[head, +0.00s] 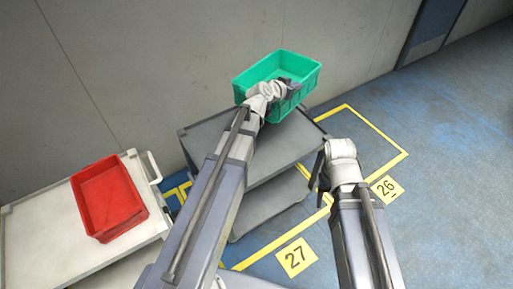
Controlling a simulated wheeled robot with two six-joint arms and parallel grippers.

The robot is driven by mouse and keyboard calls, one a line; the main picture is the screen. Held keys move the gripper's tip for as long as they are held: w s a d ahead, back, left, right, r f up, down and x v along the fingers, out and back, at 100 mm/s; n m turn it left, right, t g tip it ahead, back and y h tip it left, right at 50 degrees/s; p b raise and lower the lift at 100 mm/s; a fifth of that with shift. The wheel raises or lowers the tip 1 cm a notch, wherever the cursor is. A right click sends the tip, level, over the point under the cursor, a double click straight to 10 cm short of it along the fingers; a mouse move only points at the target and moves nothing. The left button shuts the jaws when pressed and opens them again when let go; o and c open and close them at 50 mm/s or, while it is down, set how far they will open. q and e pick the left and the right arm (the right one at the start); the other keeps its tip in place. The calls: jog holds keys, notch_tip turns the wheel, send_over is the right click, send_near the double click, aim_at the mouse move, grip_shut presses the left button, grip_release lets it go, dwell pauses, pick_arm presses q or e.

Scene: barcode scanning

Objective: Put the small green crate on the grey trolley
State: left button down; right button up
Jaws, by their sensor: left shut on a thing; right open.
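The small green crate (272,70) is at the top middle of the head view, over the back part of the grey trolley (283,143). My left gripper (288,86) is shut on the near side of the crate. The crate looks empty and roughly level. I cannot tell whether its base touches the trolley top or is just above it. My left arm hides part of the trolley. My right gripper (319,180) is open and empty, low to the right of the trolley.
A red crate (109,197) sits on a pale cart (42,226) at the left. A wall (170,60) stands behind the trolley. Yellow floor lines and the number plates 27 (296,257) and 26 (385,189) mark the blue floor. The floor at the right is clear.

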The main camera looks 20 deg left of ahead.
pick_arm(q)
notch_tip(320, 180, down, 18)
jog(key=b, duration=1.6)
pick_arm(e)
jog(key=shift+o, duration=0.2)
notch_tip(320, 180, down, 18)
jog(key=shift+f, duration=0.25)
pick_arm(q)
jog(key=s+a+y, duration=0.1)
jog(key=a, duration=0.8)
pick_arm(e)
jog(key=shift+o, duration=0.6)
jog(key=shift+r, duration=0.2)
pick_arm(q)
jog(key=shift+n, duration=0.3)
notch_tip(320, 180, down, 10)
jog(key=b, duration=1)
jog(key=shift+s+d+f, duration=0.1)
jog(key=shift+s+f, duration=0.05)
jog(key=shift+f, duration=0.05)
jog(key=shift+r, duration=0.15)
pick_arm(e)
notch_tip(320, 180, down, 10)
jog(key=shift+d+f, duration=0.1)
jog(key=shift+f, duration=0.05)
pick_arm(q)
jog(key=c, duration=1)
grip_release()
jog(key=shift+c, duration=0.2)
